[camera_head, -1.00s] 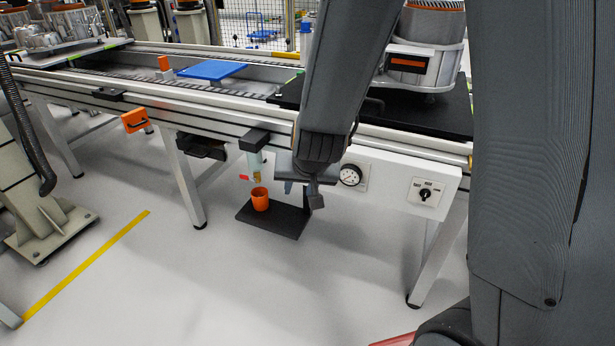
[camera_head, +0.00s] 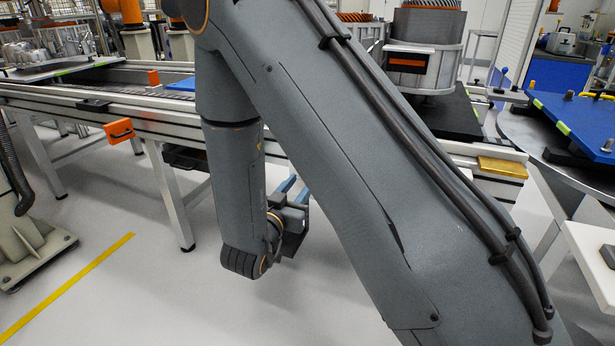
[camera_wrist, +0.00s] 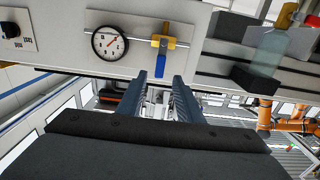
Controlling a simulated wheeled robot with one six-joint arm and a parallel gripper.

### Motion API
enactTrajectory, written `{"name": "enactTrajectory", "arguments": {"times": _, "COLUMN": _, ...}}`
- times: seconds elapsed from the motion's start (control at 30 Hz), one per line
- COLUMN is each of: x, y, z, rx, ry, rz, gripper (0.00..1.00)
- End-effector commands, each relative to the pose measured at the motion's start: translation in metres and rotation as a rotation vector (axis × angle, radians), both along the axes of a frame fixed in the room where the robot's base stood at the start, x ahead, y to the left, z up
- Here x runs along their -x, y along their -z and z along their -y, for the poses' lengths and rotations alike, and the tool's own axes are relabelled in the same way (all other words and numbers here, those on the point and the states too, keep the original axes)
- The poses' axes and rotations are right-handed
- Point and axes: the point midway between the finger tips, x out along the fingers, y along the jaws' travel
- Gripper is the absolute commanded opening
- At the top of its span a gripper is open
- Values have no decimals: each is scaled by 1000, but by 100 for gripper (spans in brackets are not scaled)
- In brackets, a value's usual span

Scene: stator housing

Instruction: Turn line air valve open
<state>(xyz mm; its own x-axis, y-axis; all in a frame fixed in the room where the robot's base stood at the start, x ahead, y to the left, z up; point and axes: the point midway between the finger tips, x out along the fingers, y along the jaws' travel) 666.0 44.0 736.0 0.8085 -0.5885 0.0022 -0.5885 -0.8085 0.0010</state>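The line air valve (camera_wrist: 163,44) shows in the wrist view as a brass-yellow body on a thin pipe along a white panel. Its blue lever (camera_wrist: 160,67) points down in the picture, at a right angle to the pipe. My gripper (camera_wrist: 159,78) is open, with one finger on each side of the lever's lower end in the picture; I cannot tell whether they touch it. In the head view my gripper (camera_head: 292,189) is low at the conveyor's front, and my arm hides the valve and panel.
A pressure gauge (camera_wrist: 110,43) and a rotary switch (camera_wrist: 12,30) sit left of the valve in the wrist view. A clear bottle-like part (camera_wrist: 268,52) is at the right.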

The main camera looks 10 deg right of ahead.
Motion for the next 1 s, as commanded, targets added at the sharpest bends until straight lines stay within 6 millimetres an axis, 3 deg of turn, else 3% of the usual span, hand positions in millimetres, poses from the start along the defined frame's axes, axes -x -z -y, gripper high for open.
{"name": "enactTrajectory", "arguments": {"times": 0.33, "x": -40, "y": 0, "z": 30, "rx": -3, "ry": 2, "rz": 0, "gripper": 33}}
{"name": "enactTrajectory", "arguments": {"times": 0.73, "x": -48, "y": 0, "z": 35, "rx": -1, "ry": -1, "rz": -2, "gripper": 33}}
{"name": "enactTrajectory", "arguments": {"times": 0.77, "x": -48, "y": 0, "z": 35, "rx": -2, "ry": -1, "rz": -1, "gripper": 31}}
{"name": "enactTrajectory", "arguments": {"times": 0.93, "x": -48, "y": 0, "z": 35, "rx": -2, "ry": -1, "rz": -1, "gripper": 2}}
{"name": "enactTrajectory", "arguments": {"times": 1.0, "x": -48, "y": 0, "z": 35, "rx": -2, "ry": -1, "rz": -1, "gripper": 0}}
